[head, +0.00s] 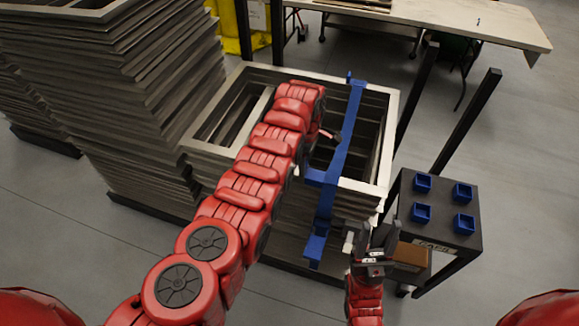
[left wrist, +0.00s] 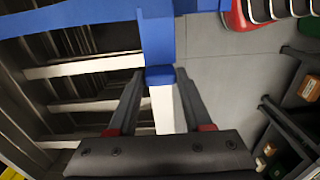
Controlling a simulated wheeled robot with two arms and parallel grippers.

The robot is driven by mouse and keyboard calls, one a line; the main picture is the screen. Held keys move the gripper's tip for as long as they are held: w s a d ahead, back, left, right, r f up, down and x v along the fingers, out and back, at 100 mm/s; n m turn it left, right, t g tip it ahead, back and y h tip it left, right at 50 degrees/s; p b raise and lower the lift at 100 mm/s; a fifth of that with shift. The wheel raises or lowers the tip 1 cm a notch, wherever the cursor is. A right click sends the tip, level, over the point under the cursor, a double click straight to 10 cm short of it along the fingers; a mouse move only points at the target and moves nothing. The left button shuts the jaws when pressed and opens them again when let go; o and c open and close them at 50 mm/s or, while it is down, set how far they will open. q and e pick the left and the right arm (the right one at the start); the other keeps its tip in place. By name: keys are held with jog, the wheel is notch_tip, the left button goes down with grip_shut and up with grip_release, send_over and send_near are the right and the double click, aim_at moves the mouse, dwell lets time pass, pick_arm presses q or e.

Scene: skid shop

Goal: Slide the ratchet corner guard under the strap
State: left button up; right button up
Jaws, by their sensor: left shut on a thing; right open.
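A blue strap (head: 343,140) runs across the top of a grey frame stack (head: 372,187) and down its near side. In the left wrist view the strap (left wrist: 70,14) crosses the top of the picture. My left gripper (head: 332,135) is above the stack beside the strap, partly hidden by my arm. In the left wrist view its fingers (left wrist: 160,76) are shut on a small blue piece (left wrist: 160,75), apparently the corner guard, against the strap's downward run (left wrist: 157,42). Whether it lies under the strap cannot be told. My right gripper (head: 375,245) is open and empty, right of the strap's lower end.
A dark side stand (head: 440,235) at the right carries several small blue caps (head: 422,183). A brown box (head: 408,256) is beside my right gripper. Tall frame stacks (head: 120,90) stand at the left.

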aim_at(318, 175)
pick_arm(q)
jog(key=shift+s+d+f+b, duration=0.1)
jog(key=shift+s+d+b, duration=0.2)
jog(key=shift+d, duration=0.4)
jog(key=shift+s+d+b, duration=0.15)
jog(key=shift+d+b, duration=0.2)
jog(key=shift+d, duration=0.35)
jog(key=shift+s+d, duration=0.2)
jog(key=shift+d, duration=0.3)
jog(key=shift+d+b, duration=0.15)
jog(key=shift+b, duration=0.3)
jog(key=o, duration=1.1)
jog(key=shift+r, duration=0.2)
